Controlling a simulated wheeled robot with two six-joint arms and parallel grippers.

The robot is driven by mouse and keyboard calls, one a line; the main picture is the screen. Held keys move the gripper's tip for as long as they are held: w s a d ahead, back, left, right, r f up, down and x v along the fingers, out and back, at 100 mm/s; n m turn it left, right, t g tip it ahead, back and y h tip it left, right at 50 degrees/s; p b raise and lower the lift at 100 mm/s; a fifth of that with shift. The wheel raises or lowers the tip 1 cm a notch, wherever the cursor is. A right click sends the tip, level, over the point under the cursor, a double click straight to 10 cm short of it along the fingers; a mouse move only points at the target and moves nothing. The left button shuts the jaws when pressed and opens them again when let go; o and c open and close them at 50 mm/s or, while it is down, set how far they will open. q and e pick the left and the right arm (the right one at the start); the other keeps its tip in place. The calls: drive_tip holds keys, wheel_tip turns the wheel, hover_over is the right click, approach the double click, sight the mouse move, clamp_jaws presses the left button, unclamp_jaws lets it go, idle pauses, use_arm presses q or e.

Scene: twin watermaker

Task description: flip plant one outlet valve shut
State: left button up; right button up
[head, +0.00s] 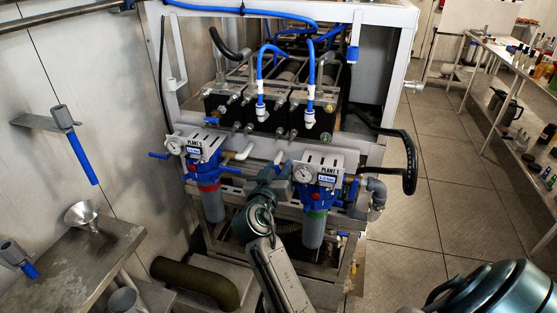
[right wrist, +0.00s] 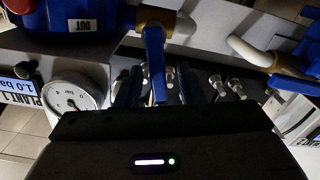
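The plant one filter unit, a blue head (head: 322,163) with a clear grey bowl below, is at the centre right of the head view. Its PLANT 1 label and pressure gauge (right wrist: 70,95) show in the right wrist view. Beside its OUT tag (right wrist: 85,25) is a brass valve (right wrist: 155,17) with a blue lever (right wrist: 155,65). My right gripper (right wrist: 157,88) is open, with its dark fingers on either side of the lever, apart from it as far as I can see. In the head view my right gripper (head: 275,178) hides this valve. My left gripper is out of view.
The plant two unit (head: 208,175) stands left of plant one, with its own blue levers. White pipes and a metal frame (head: 235,148) lie behind. A steel bench (head: 70,265) is at left, shelves (head: 500,75) at right. The floor (head: 430,190) between is clear.

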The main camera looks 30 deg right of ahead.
drive_tip(key=shift+s+a+r, duration=0.15)
drive_tip(key=shift+a, duration=0.05)
drive_tip(key=shift+s+a, duration=0.1)
drive_tip(key=shift+c, duration=1)
clamp_jaws()
drive_tip(key=shift+b, duration=0.55)
drive_tip(key=b, duration=0.1)
drive_tip(key=m+b, duration=0.1)
drive_tip(key=b, duration=0.1)
drive_tip(key=shift+s+d+f+m+b, duration=0.2)
drive_tip(key=shift+s+d+m+b, duration=0.05)
drive_tip(key=shift+m+b, duration=0.15)
drive_tip(key=shift+s+d+r+m+b, duration=0.15)
drive_tip(key=shift+m+b, duration=0.35)
drive_tip(key=shift+b, duration=0.35)
drive_tip(key=shift+s+r, duration=0.1)
drive_tip(key=shift+r, duration=0.05)
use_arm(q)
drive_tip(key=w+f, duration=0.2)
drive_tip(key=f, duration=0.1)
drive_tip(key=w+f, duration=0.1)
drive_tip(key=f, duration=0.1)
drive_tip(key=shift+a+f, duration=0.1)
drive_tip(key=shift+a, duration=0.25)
